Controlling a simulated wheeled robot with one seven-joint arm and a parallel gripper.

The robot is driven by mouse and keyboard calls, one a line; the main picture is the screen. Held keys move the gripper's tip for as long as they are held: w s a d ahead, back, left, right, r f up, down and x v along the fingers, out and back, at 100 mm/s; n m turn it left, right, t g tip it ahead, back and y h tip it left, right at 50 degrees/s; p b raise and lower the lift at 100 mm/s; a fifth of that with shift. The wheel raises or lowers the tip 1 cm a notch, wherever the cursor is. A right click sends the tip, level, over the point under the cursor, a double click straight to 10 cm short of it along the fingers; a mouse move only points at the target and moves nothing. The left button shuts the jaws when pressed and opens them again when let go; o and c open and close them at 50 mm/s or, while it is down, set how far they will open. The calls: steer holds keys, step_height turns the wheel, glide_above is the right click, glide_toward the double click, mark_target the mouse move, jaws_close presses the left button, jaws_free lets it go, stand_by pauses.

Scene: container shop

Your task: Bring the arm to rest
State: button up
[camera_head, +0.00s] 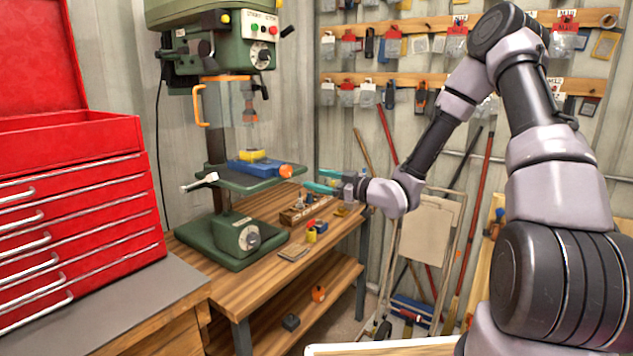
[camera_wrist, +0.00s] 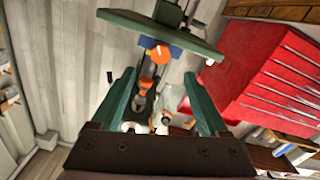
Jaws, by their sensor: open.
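My arm comes in from the right in the head view and reaches left toward the drill press. My gripper (camera_head: 318,181) has teal fingers and hangs in the air above the wooden workbench (camera_head: 290,262), just right of the drill press table. In the wrist view my gripper (camera_wrist: 165,100) shows its two fingers wide apart with nothing held between them. The green drill press (camera_head: 222,180) stands on the bench, with a blue vise (camera_head: 255,167) and a yellow piece (camera_head: 252,155) on its table. The vise's orange end (camera_wrist: 160,56) shows beyond the fingers in the wrist view.
A red tool chest (camera_head: 75,215) stands at the left. A wooden tray (camera_head: 300,213) and small items lie on the bench below my gripper. A folded hand truck (camera_head: 425,230) and long-handled tools lean on the back wall.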

steer(key=s+d+r+m+h, duration=0.35)
steer(key=d+r+h, duration=0.25)
steer(key=d, duration=0.3)
steer(key=s+d+r+m+h, duration=0.2)
steer(key=d+r+m+h, duration=0.4)
steer(key=d, duration=0.3)
steer(key=s+d+r+m+g, duration=0.1)
steer(key=s+r+m, duration=0.3)
steer(key=s, duration=0.8)
steer(key=s+r+m+g, duration=0.3)
steer(key=s+r+m, duration=0.1)
steer(key=s, duration=0.7)
steer(key=shift+s+d, duration=0.35)
steer(key=shift+d, duration=0.05)
